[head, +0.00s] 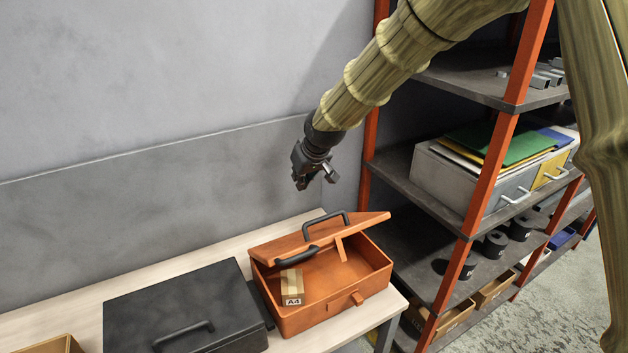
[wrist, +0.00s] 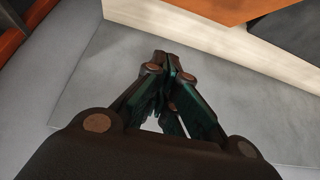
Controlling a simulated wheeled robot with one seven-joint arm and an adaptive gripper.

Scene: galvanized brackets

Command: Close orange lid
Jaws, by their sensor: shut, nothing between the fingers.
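The orange box (head: 335,312) stands on the table with its orange lid (head: 345,232) partly raised and tilted over the open inside. Dark handles show on the lid. A small cardboard box (head: 291,287) marked A4 sits at the left front inside the orange box. My gripper (head: 316,182) hangs in the air above and behind the lid, near the wall, apart from it. My gripper also shows in the wrist view (wrist: 170,62), with its fingers together and empty. An orange surface shows at the top edge of the wrist view; only a small part is visible.
A closed black case (head: 180,305) stands left of the orange box on the pale table (head: 170,273). An orange-framed shelf rack (head: 483,175) with a grey drawer unit (head: 455,180) stands close on the right. The grey wall (head: 130,200) is behind.

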